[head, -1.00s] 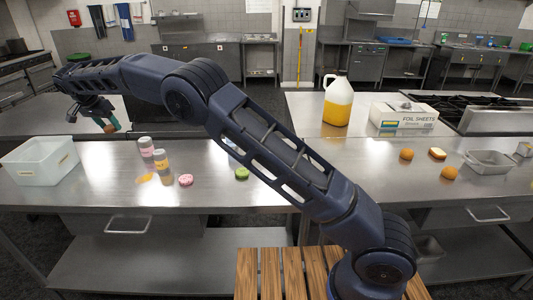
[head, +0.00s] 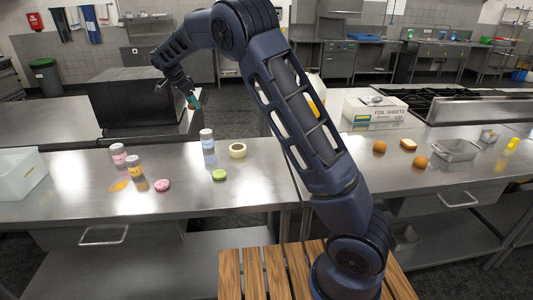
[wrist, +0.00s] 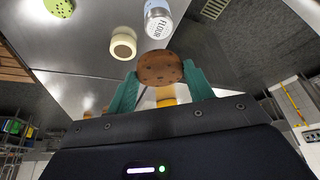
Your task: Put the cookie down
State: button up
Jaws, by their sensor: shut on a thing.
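My gripper (wrist: 160,85) is shut on a round brown cookie (wrist: 160,68) with dark chips, held between its teal fingertips. In the head view my gripper (head: 194,101) hangs in the air beyond the back edge of the near steel counter (head: 265,200); the cookie is barely visible there. A green cookie (head: 219,175) and a pink cookie (head: 162,185) lie on that counter. The green one also shows at the top of the wrist view (wrist: 60,7).
On the counter stand a flour jar (head: 207,142), a pale tape-like roll (head: 237,151), a pink-labelled jar (head: 118,154), a yellow-labelled jar (head: 134,166) and a white bin (head: 20,176). Orange round items (head: 379,147) and a metal pan (head: 456,150) are at right. The counter's front middle is clear.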

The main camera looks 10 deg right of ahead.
jog(key=d+m+g, duration=0.1)
jog(key=d+m, duration=0.2)
jog(key=d, duration=1.3)
jog(key=m+g, duration=0.2)
jog(key=m, duration=0.2)
send_over(268, 151)
jog(key=a, duration=0.2)
notch_tip(268, 151, down, 2)
jog(key=shift+h, duration=0.3)
jog(key=f, duration=2)
jog(key=shift+s+d, duration=0.2)
jog(key=shift+d, duration=0.05)
jog(key=o, duration=0.7)
jog(key=shift+f, duration=0.1)
jog(key=shift+c, duration=0.2)
jog(key=shift+o, duration=1.4)
jog(key=v, duration=1.2)
jog(key=shift+s+r, duration=0.2)
jog(key=shift+r, duration=0.05)
